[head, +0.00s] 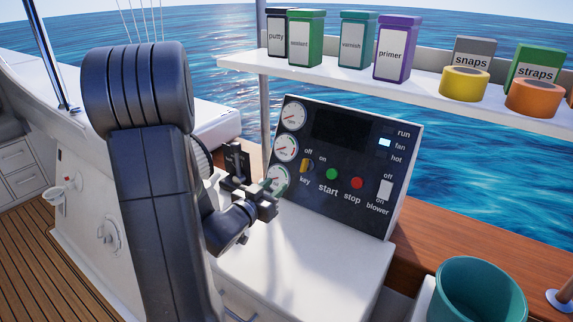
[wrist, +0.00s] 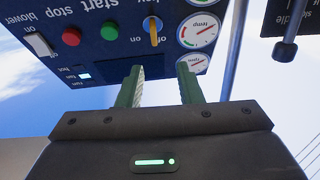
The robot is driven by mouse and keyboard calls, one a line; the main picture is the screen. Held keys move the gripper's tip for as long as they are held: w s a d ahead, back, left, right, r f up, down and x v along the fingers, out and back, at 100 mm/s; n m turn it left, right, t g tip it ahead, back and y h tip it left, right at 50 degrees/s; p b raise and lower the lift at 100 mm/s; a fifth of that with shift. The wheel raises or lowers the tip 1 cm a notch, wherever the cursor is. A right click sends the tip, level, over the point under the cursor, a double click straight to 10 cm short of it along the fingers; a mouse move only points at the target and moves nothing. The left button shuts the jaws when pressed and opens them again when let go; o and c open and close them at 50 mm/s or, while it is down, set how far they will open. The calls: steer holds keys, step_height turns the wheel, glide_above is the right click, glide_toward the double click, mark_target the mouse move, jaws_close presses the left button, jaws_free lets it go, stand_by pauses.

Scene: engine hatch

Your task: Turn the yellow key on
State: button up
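The yellow key (head: 305,165) is on the sloped dark panel, right of the gauges, above the "key" label. It stands roughly upright in the picture, with "off" above it and "on" to its upper right. In the wrist view, which is turned over, the key (wrist: 153,31) shows beyond the fingertips, between their lines. My gripper (head: 267,201) is in front of the panel's lower left. In the wrist view my gripper (wrist: 162,72) has its two green fingers apart, with nothing between them. The fingers do not appear to touch the key.
The panel has a green start button (head: 331,174), a red stop button (head: 357,183), a white blower switch (head: 386,189) and a lit fan light (head: 385,142). A black lever unit (head: 237,160) stands left of the panel. A shelf (head: 340,70) with containers is above. A teal bucket (head: 440,301) is lower right.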

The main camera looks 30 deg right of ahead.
mark_target(303, 163)
steer(key=shift+m+g+h, duration=0.3)
steer(key=shift+g+h, duration=0.1)
steer(key=shift+h, duration=0.1)
steer(key=p+x, duration=0.1)
steer(key=x, duration=1.3)
steer(key=shift+d+p, duration=0.15)
steer(key=shift+p, duration=0.2)
jaws_close()
